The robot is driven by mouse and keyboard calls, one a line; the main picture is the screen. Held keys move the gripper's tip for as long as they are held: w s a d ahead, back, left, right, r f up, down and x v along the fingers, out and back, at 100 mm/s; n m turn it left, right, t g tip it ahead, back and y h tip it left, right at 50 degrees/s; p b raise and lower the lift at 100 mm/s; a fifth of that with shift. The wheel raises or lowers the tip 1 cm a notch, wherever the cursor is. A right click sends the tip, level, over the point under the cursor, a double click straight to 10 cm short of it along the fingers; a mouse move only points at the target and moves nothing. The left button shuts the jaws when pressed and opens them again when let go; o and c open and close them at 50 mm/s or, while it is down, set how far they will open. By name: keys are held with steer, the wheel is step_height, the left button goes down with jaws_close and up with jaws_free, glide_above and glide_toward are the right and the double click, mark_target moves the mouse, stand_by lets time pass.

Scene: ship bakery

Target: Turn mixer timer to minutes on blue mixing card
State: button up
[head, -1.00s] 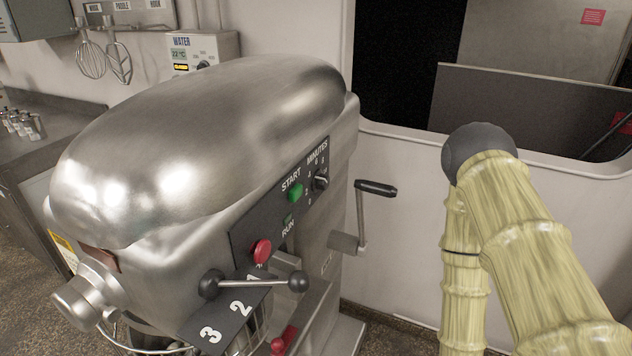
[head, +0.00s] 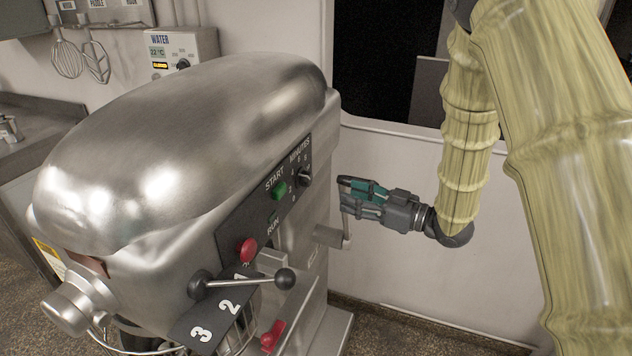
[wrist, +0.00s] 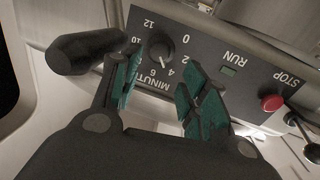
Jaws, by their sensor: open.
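The steel mixer (head: 190,130) fills the left and middle of the head view. Its dark control panel carries the MINUTES timer knob (head: 305,174), a small dark dial with a light pointer. The knob also shows in the wrist view (wrist: 160,52), between and beyond my fingertips, with numbers around it from 0 to 12. The wrist picture is turned over. My gripper (head: 350,190) is open and empty, with teal finger pads, to the right of the panel. In the wrist view my gripper (wrist: 157,85) faces the panel, apart from the knob. I do not see the blue mixing card.
A dark crank handle (wrist: 85,52) stands close beside my left finger in the wrist view. The panel also has a green START button (head: 279,190), a red stop button (head: 249,250) and a speed lever (head: 240,284). A water meter (head: 182,52) hangs behind.

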mark_target(310, 181)
steer(key=p+x, duration=0.1)
steer(key=x, duration=0.2)
steer(key=p+x, duration=0.2)
steer(key=x, duration=0.2)
steer(key=p+x, duration=0.1)
steer(key=x, duration=0.3)
steer(key=shift+s+r, duration=0.15)
steer(key=shift+r, duration=0.2)
steer(key=c, duration=0.7)
